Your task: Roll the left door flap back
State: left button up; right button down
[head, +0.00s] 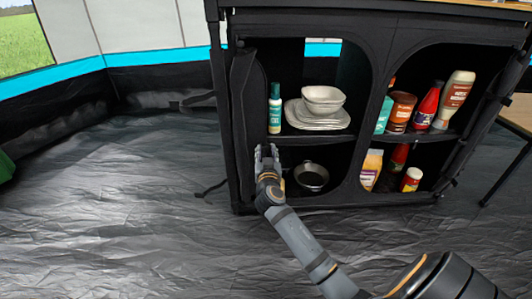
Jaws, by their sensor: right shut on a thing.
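The black fabric cabinet has two arched openings. Its left door flap (242,105) is a dark, narrow strip of cloth along the left side of the left opening, which stands uncovered. My right gripper (267,150) is at the lower left of that opening, beside the flap's inner edge. Its jaws are shut on what looks like the flap's edge; the contact itself is too small and dark to make out. My left gripper is not in view.
The left compartment holds a green-and-white bottle (275,108), stacked white bowls and plates (320,110), and a metal pot (311,177) below. The right compartment holds several bottles and jars. A table (518,112) stands at right.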

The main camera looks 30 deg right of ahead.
jog(key=c, duration=0.9)
grip_release()
jog(key=v, duration=1.2)
jog(key=shift+f, duration=0.1)
jog(key=shift+c, duration=0.3)
